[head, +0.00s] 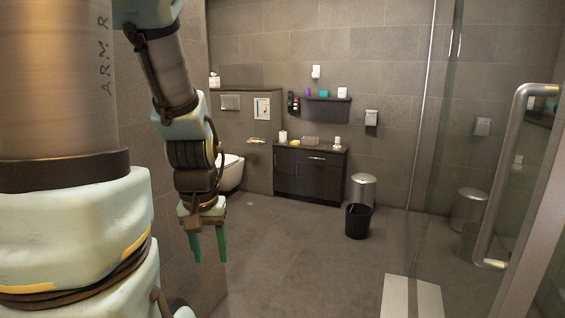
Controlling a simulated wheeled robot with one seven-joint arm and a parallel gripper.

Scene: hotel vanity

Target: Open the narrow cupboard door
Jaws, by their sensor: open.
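A dark low vanity cabinet (308,176) stands against the far wall, with its front toward me. Its front has a narrow door (284,170) at the left end and wider panels with a pale handle (317,158) to the right. The panels look shut, though they are small and dark at this distance. My gripper (208,252) hangs in the left foreground, pointing down, with its two green fingers apart and nothing between them. It is well short of the cabinet and touches nothing.
A toilet (231,173) is left of the cabinet. A steel bin (363,190) and a black bin (358,221) stand right of it. A glass door with a metal handle (507,175) is at right. The floor (285,245) between me and the cabinet is mostly clear.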

